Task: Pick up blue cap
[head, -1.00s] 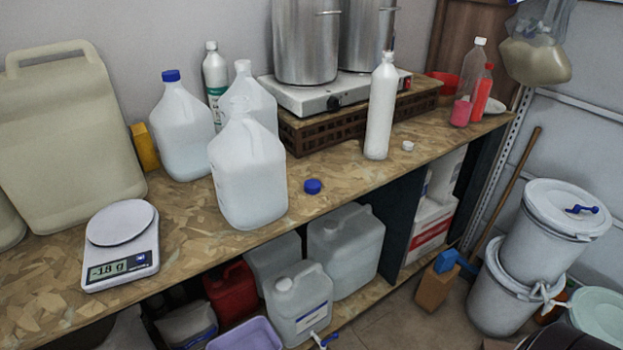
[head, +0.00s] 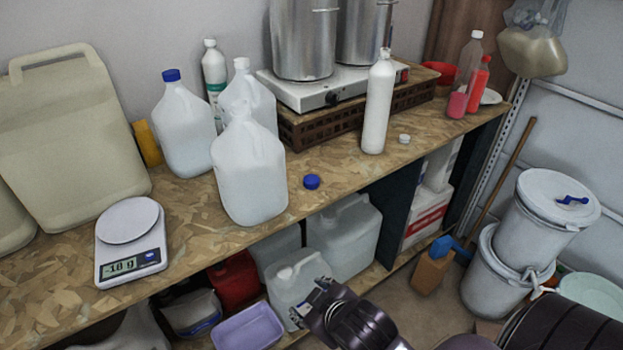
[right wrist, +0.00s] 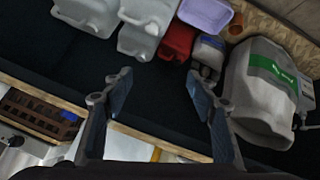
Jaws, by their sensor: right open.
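The blue cap (head: 312,181) lies on the wooden bench near its front edge, just right of a translucent jug (head: 250,175). My right gripper (head: 310,300) is at the bottom of the head view, in front of the bench and below and apart from the cap. In the right wrist view my right gripper (right wrist: 158,85) has its two fingers spread wide with nothing between them. My left gripper is not in the head view.
A white bottle (head: 378,105) and a small white cap (head: 404,139) stand to the right of the blue cap. A scale (head: 131,265) sits at left. Another jug with a blue lid (head: 184,130) stands behind. The bench is clear around the blue cap's right side.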

